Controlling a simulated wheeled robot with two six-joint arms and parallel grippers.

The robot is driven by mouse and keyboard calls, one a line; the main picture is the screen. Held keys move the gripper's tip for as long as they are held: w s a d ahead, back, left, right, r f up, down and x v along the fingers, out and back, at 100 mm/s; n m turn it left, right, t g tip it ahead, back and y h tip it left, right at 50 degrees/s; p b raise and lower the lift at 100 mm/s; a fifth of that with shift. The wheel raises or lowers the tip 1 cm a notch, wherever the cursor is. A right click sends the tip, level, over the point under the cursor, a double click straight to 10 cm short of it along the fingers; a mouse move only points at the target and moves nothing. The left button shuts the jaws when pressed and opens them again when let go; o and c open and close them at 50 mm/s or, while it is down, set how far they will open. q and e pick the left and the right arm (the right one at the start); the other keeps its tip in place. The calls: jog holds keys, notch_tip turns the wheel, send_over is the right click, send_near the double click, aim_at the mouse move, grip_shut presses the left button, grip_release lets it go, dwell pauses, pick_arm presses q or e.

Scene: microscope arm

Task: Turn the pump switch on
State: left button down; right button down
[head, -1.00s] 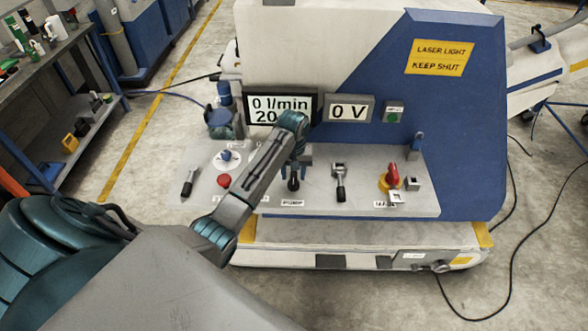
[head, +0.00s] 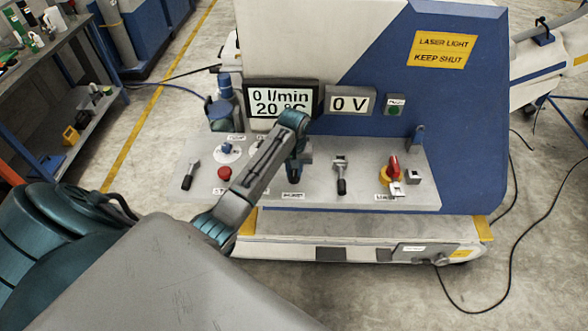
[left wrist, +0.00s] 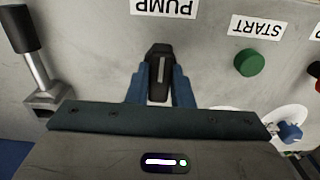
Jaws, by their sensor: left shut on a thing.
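The pump switch (left wrist: 158,72) is a black rocker or toggle with a pale line. It stands beside the upside-down PUMP label (left wrist: 163,7) in the left wrist view. My left gripper (left wrist: 160,85) is shut on it, with a blue finger on either side. The display (head: 281,100) reads 0 l/min and 20 °C. My right gripper is not in view.
A green START button (left wrist: 249,62) and a black-handled lever (left wrist: 31,55) flank the switch. The panel also has a red button (head: 224,173), another lever (head: 340,177) and a red rotary handle (head: 393,168). A second display (head: 349,103) reads 0 V.

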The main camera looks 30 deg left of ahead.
pick_arm(q)
jog(key=m, duration=0.4)
jog(key=shift+m, duration=0.4)
jog(key=m, duration=0.3)
jog(key=shift+m, duration=0.3)
jog(key=m, duration=0.5)
jog(key=shift+m, duration=2.1)
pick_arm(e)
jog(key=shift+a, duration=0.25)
pick_arm(q)
jog(key=c, duration=1.3)
grip_release()
jog(key=shift+w+r, duration=0.1)
